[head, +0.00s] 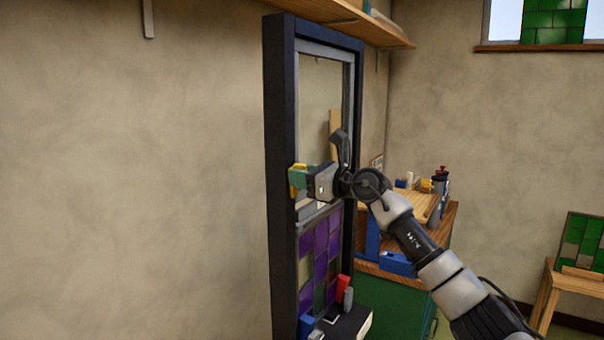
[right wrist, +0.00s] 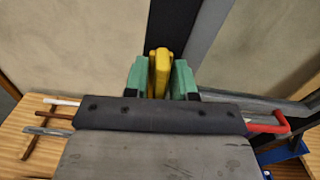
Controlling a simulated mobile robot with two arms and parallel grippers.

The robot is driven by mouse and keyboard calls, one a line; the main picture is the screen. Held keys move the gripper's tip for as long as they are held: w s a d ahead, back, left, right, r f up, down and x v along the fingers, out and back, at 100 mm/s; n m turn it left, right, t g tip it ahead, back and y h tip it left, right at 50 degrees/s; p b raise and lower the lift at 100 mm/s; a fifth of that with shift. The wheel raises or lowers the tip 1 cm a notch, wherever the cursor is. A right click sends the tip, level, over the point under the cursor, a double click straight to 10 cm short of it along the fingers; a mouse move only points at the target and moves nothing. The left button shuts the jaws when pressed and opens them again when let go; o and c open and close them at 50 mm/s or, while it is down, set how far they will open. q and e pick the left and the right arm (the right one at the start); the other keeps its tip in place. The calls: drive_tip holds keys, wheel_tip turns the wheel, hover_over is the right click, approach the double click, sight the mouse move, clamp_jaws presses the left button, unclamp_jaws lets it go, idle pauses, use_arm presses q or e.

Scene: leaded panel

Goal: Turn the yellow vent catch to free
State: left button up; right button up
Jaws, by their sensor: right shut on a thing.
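The yellow vent catch (head: 293,184) is on the dark frame (head: 281,120) of the leaded panel, at about mid height on its left upright. My right gripper (head: 303,180) reaches it from the right, with its green fingers around it, and hides part of it. In the right wrist view the yellow catch (right wrist: 160,72) stands upright in the picture between the two green fingers (right wrist: 160,80) of my right gripper, which is shut on it. The catch's base is hidden there. My left gripper is not in view.
A workbench (head: 445,225) with tools is behind my right arm. A wooden shelf (head: 330,10) hangs above.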

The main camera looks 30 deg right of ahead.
drive_tip(key=shift+m, duration=0.6)
drive_tip(key=o, duration=0.7)
drive_tip(key=b+v, duration=0.5)
drive_tip(key=v, duration=0.5)
drive_tip(key=shift+s+d, duration=0.25)
drive_tip(key=shift+s, duration=0.05)
